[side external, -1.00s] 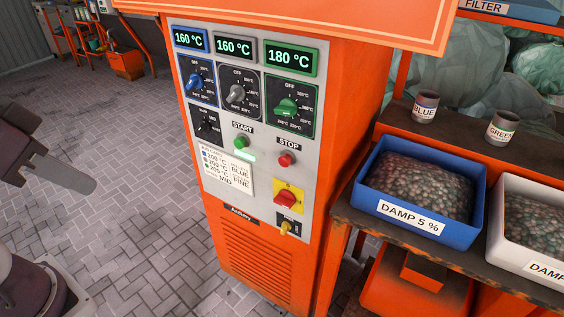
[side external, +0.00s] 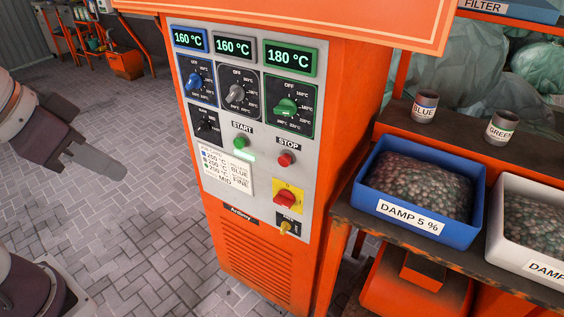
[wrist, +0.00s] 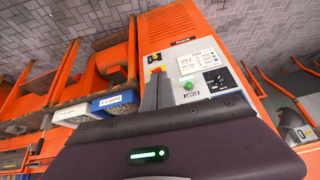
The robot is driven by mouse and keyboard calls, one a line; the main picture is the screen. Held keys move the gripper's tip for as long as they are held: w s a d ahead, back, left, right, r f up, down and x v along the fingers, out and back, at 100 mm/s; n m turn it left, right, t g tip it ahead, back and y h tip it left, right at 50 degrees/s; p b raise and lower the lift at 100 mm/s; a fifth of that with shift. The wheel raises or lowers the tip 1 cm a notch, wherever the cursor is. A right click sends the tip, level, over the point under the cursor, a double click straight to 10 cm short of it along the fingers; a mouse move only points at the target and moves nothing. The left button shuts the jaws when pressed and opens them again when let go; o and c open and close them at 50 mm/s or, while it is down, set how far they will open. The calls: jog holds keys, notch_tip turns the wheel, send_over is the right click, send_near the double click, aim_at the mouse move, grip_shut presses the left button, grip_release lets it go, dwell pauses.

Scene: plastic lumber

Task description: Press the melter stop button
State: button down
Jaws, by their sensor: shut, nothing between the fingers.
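The red stop button (side external: 286,160) sits under the STOP label on the grey control panel (side external: 262,180) of the orange melter cabinet. The green start button (side external: 241,142) is to its left, with a lit green strip just below. My gripper (side external: 122,175) is at the left in the side external view, shut and empty, clearly apart from the panel. In the wrist view my shut fingers (wrist: 157,92) point toward the panel, where the start button (wrist: 188,85) shows at their right. I cannot make out the stop button there; the fingers cover part of the panel.
A red rotary switch on a yellow plate (side external: 287,198) and a small key-like switch (side external: 287,228) lie below the stop button. Three dials with green displays are above. A bench with a blue bin (side external: 372,200) stands at the right. Open floor lies between gripper and cabinet.

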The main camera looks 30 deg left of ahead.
aim_at(285, 160)
jog(key=w+d+f+m+t, duration=0.1)
jog(key=w+d+f+m, duration=0.2)
jog(key=w+f, duration=0.6)
jog(key=w+d+f+m+t, duration=0.2)
jog(key=w+d+f+m, duration=0.2)
jog(key=w+f, duration=0.6)
jog(key=shift+w+d+m+h, duration=0.2)
jog(key=shift+w+m+h, duration=0.1)
jog(key=shift+w, duration=0.65)
jog(key=shift+w, duration=0.1)
jog(key=w, duration=0.8)
jog(key=shift+w, duration=0.3)
jog(key=shift+w, duration=0.1)
jog(key=shift+w, duration=0.3)
